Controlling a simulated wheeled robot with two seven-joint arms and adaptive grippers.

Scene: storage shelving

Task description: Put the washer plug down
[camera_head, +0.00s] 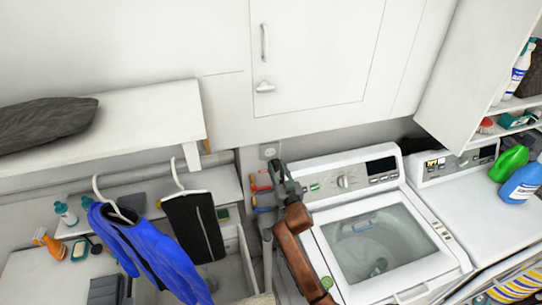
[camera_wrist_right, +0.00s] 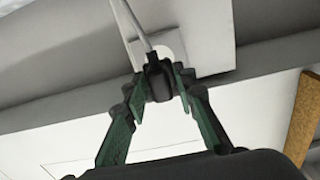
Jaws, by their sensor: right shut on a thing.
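In the right wrist view, the washer plug (camera_wrist_right: 158,80) is a small black block between the green-and-black fingertips of my right gripper (camera_wrist_right: 158,84). The gripper is shut on it. A thin pale cord runs up from the plug. Behind it is a pale plate with a round white patch; I cannot tell whether the plug touches it. In the head view, my right gripper (camera_head: 281,176) is by the wall left of the washer (camera_head: 385,245), just below a wall outlet (camera_head: 269,151). The plug cannot be made out there. My left gripper is not in view.
A blue garment (camera_head: 150,250) and dark trousers (camera_head: 195,228) hang on the left. A white shelf (camera_head: 150,120) holds a dark cushion (camera_head: 45,122). Bottles, including a blue one (camera_head: 522,183), stand on the right-hand machine. Red-handled tools hang beside my right gripper.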

